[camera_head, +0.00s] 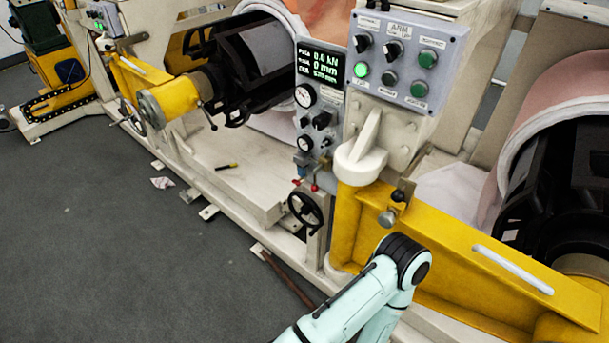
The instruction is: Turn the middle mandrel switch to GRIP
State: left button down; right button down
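The grey control box (405,60) stands on the machine's column at upper right. It carries a left black rotary knob (362,43), a second black rotary knob (392,50) to its right, and several green buttons, with the one at lower left (361,70) lit. A third black rotary knob (321,120) sits on the narrower gauge panel (317,95) to the left. The labels are too small to read, so I cannot tell which knob is the mandrel switch or where it points. Neither gripper is in view. One of my pale arms shows at bottom centre, below the panels.
A yellow beam (460,265) runs across the lower right. A black handwheel (305,209) stands below the gauge panel. A black mandrel (245,70) is at upper centre, another (550,190) at right. Grey floor (120,265) is mostly clear at lower left.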

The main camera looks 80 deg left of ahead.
aim_at(326, 142)
jog(key=k+j+u, duration=0.2)
jog(key=u, duration=0.25)
jog(key=k+j+u, duration=0.1)
jog(key=j+u, duration=0.15)
jog(key=u, duration=1.5)
